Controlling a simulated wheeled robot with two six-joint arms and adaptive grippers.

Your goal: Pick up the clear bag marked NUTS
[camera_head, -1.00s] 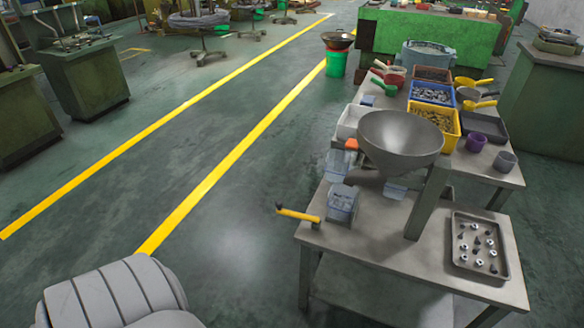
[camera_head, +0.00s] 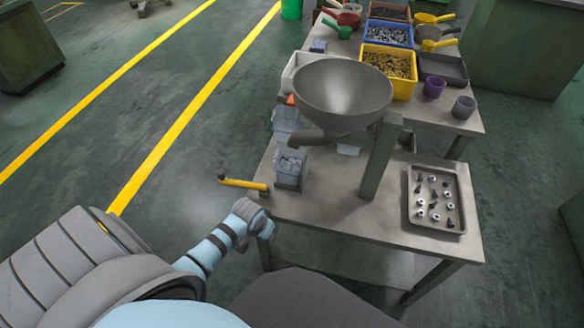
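A clear bag (camera_head: 290,168) with grey contents stands upright at the left edge of the near table (camera_head: 320,208), below the funnel's spout. Another clear bag (camera_head: 286,122) shows behind it, beside the funnel. I cannot read any marking on either, so I cannot tell which says NUTS. My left gripper (camera_head: 256,217) is at the table's front-left corner, just below the yellow handle and short of the nearer bag. Its fingers are small and foreshortened, and I cannot tell whether they are open. My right gripper is not in view.
A large grey funnel (camera_head: 343,92) on a post overhangs the bags. A yellow handle (camera_head: 243,184) sticks out at the table's left edge. A metal tray (camera_head: 413,222) of bolts and nuts lies at right. The back table holds bins, scoops and cups. Floor at left is clear.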

